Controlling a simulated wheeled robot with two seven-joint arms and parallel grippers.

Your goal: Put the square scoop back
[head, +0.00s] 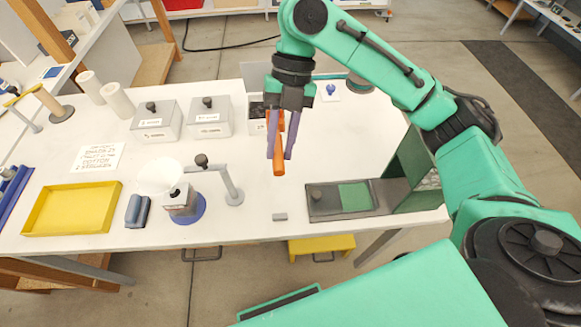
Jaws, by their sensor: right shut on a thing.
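My right gripper (281,150) reaches over the middle of the white table from above, its purple fingers pointing down. It is shut on a long orange piece (279,168), perhaps the square scoop or its handle. The orange piece hangs steeply down between the fingers; its upper part is partly hidden by the gripper, and no square bowl can be made out. A box with a white label and a dark inside (257,127) stands just behind and left of the gripper, partly covered by it. My left gripper is not in view.
Two grey lidded boxes (156,124) (209,120) stand left of the gripper. In front are a white funnel on a stand (163,175), a yellow tray (72,224) and a dark blue block (137,212). A grey press base with a green pad (322,203) lies right. The table's middle is fairly clear.

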